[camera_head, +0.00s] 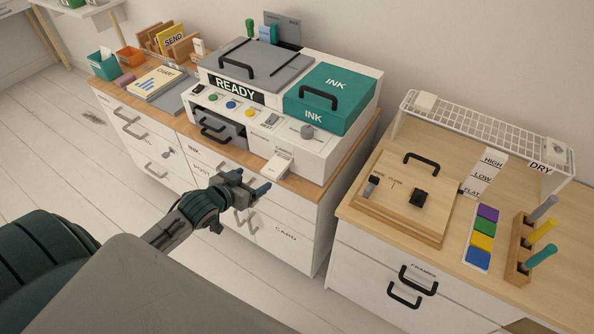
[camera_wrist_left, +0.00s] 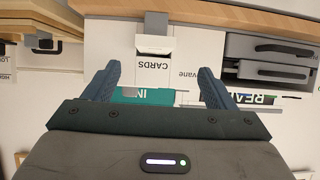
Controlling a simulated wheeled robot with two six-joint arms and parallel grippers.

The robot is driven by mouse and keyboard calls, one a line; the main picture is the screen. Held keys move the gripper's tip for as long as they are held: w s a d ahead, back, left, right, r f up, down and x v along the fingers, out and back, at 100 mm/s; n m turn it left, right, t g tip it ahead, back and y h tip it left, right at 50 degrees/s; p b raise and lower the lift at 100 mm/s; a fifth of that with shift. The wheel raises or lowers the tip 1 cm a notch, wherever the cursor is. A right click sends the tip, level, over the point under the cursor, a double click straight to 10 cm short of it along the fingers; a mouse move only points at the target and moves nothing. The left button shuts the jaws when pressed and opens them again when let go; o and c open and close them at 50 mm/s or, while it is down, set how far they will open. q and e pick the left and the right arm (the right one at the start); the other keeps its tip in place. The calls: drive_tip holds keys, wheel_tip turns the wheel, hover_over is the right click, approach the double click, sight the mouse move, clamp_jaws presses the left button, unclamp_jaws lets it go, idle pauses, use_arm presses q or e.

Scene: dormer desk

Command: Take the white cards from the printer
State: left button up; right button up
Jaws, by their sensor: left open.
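The printer (camera_head: 250,125) is a white box with a grey lid, a READY display and a teal INK cover. At its front right corner a small white tray (camera_head: 279,165) sticks out, holding what look like white cards. In the left wrist view the CARDS label (camera_wrist_left: 153,66) shows beside the white cards (camera_wrist_left: 153,46), which lie beyond and between the fingers. My left gripper (camera_head: 248,185) is open and empty, in front of the printer and just left of the cards, apart from them. My right gripper is not in view.
A grey drawer with black handles (camera_head: 215,128) sits in the printer's front. The cabinet's wooden top edge (camera_head: 285,181) runs below the printer. At right a desk carries a wooden box (camera_head: 403,195), a wire rack (camera_head: 490,125) and coloured blocks (camera_head: 484,236). Floor at left is clear.

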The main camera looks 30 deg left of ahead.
sight(277, 165)
use_arm(q)
drive_tip(key=w, duration=0.1)
drive_tip(key=w+d, duration=0.1)
drive_tip(key=w, duration=0.1)
drive_tip(key=w+f, duration=0.1)
drive_tip(key=shift+w+d, duration=0.15)
drive_tip(key=shift+w, duration=0.2)
drive_tip(key=shift+p+x, duration=0.65)
drive_tip(key=shift+x, duration=2.4)
drive_tip(key=shift+r, duration=0.1)
drive_tip(key=c, duration=1.1)
